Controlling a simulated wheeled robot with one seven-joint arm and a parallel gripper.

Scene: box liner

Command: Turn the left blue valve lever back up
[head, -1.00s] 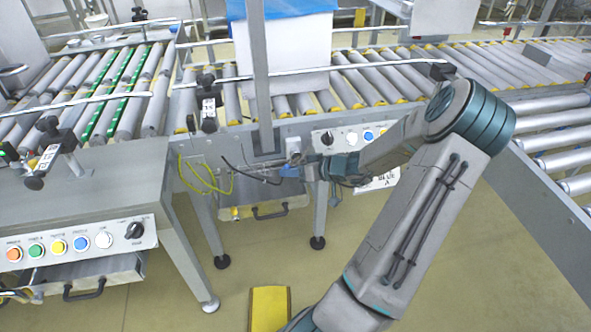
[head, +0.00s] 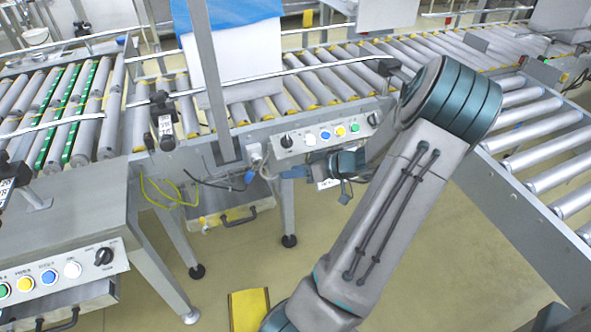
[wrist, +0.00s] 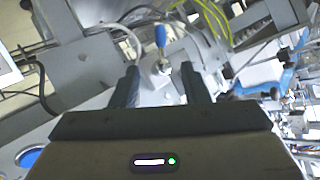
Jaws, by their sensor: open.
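A blue valve lever (wrist: 160,38) on a silver fitting shows in the wrist view, straight ahead of the gap between my fingers. Its blue handle points to the top of that picture. A small blue lever (head: 249,177) also shows in the head view, low on the conveyor frame below the grey post. My gripper (wrist: 160,72) is open and empty, its two dark fingers to either side of the fitting in the picture. I cannot tell whether they touch it. In the head view my gripper (head: 290,172) is small, just right of the lever.
A button panel (head: 325,135) sits just above my gripper. Yellow-green cables (head: 165,193) and a dark cable hang left of the lever. A grey post (head: 213,85) rises above it. A roller conveyor (head: 300,90) runs behind. A yellow block (head: 249,310) is on the floor.

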